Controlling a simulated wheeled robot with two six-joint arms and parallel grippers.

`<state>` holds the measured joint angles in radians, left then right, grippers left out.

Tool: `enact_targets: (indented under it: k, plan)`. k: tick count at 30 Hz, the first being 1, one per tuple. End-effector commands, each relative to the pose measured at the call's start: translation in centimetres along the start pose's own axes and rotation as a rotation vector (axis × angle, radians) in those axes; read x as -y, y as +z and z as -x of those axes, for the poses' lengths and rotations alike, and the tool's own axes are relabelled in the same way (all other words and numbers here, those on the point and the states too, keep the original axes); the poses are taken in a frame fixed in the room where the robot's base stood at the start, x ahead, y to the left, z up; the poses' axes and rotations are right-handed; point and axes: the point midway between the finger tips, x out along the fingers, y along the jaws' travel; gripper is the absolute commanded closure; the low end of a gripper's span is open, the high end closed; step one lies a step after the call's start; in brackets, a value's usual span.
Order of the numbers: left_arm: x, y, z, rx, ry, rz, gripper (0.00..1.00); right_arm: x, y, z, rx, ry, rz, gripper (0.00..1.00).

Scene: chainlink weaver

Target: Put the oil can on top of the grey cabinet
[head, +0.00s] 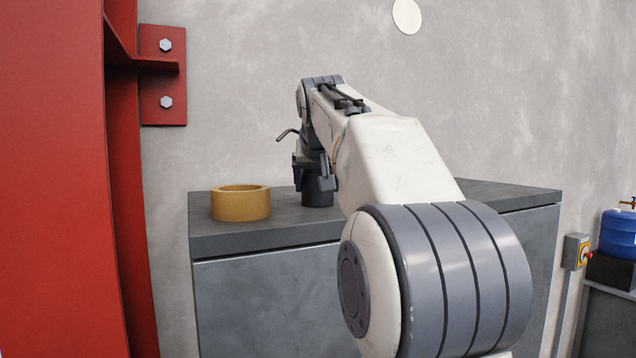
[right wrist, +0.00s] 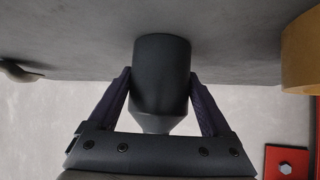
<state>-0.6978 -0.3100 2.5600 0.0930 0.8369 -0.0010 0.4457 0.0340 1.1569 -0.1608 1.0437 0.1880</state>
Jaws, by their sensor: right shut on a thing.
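The oil can (head: 318,192) is dark grey, with a thin bent spout pointing left. It is upright over the top of the grey cabinet (head: 400,228), with its base at or just above the surface; I cannot tell if it touches. My right gripper (head: 314,170) is shut on the oil can. In the right wrist view the can (right wrist: 161,85) sits between the two fingers, with the dark cabinet top (right wrist: 70,30) around it. My arm hides part of the can and the cabinet's middle. My left gripper is not in view.
A yellow-brown ring, like a tape roll (head: 240,205), lies on the cabinet top left of the can. A red steel column (head: 55,180) stands at the left. A blue container (head: 617,235) is at the far right. The cabinet's visible right end (head: 510,192) is clear.

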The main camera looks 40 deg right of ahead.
Motion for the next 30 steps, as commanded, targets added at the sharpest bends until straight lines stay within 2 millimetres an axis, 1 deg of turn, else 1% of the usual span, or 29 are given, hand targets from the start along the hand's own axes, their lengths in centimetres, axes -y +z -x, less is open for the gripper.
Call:
enact_targets:
  k: [3,7,8,9,16,19,20,23,30]
  plan:
    - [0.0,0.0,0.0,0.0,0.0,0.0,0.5,0.0,-0.1,0.1,-0.003,0.0,0.0,1.0]
    - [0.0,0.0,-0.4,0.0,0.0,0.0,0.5,0.0,0.3,-0.2,-0.003,0.0,0.0,1.0]
    - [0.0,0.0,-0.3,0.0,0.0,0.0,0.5,0.0,0.2,-0.2,0.0,0.0,0.0,0.09]
    - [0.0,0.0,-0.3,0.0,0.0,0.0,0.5,0.0,0.2,-0.1,0.0,0.0,0.0,0.0]
    - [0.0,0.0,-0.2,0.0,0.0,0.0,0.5,0.0,0.2,-0.1,0.0,0.0,0.0,0.0]
    - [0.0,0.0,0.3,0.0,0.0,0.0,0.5,0.0,-0.3,0.2,0.0,0.0,0.0,0.0]
    - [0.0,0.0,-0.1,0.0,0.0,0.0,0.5,0.0,-0.1,0.4,-0.002,-0.001,0.0,0.0]
    - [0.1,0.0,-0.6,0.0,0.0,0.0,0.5,0.1,0.0,1.9,-0.006,-0.002,0.0,0.0]
    - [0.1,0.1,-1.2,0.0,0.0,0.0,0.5,0.1,-0.1,7.3,-0.006,-0.003,0.001,0.0]
